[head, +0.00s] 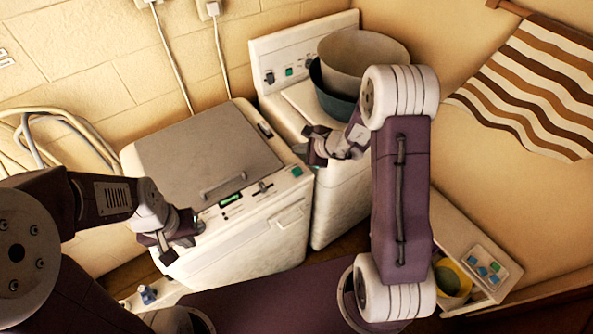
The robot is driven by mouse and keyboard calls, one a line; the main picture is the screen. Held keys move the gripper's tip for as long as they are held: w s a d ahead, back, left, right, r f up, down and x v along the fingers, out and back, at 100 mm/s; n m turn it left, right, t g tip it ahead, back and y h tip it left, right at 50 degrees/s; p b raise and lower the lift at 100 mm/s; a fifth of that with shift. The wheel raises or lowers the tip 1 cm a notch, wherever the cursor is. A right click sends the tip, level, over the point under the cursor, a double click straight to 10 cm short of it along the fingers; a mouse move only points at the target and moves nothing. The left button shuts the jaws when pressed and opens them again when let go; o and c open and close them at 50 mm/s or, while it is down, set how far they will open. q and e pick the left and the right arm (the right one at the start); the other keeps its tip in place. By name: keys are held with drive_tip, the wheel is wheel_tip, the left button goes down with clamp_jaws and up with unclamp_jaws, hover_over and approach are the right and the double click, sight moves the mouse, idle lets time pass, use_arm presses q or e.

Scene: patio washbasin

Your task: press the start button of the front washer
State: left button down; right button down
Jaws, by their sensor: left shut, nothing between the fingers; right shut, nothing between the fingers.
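Two white washers stand side by side against the wall. The nearer one, likely the front washer (255,240), has a grey lid (200,150) with a handle. Its front control strip holds a dark green display (231,199), a slider-like knob (262,188) and a teal-green button (297,172) at the right end. The other washer (340,200) has a raised back panel with dark knobs and a green button (289,71). My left gripper (182,242) is shut and empty by the near washer's left front corner. My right gripper (308,147) is shut and empty, appearing just above the teal-green button in the picture.
A beige tub (362,58) sits in a dark teal tub (330,95) on the other washer. Hoses (60,125) hang at the left. A striped cloth (535,85) hangs at the right. A white drawer-like unit (455,230) with a yellow bucket (452,278) stands at lower right.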

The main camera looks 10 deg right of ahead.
drive_tip(key=b, duration=0.5)
hover_over(299, 172)
wheel_tip(299, 172, down, 7)
drive_tip(key=shift+f, duration=0.2)
drive_tip(key=shift+f+b, duration=0.3)
drive_tip(key=shift+f, duration=0.05)
drive_tip(key=shift+s, duration=0.1)
idle(1.2)
drive_tip(key=shift+f+b, duration=0.35)
drive_tip(key=shift+b, duration=0.45)
drive_tip(key=shift+f+b, duration=0.5)
drive_tip(key=shift+b, duration=0.25)
idle(0.4)
drive_tip(key=shift+r, duration=0.15)
idle(0.6)
drive_tip(key=shift+r+p, duration=0.45)
drive_tip(key=shift+r, duration=0.3)
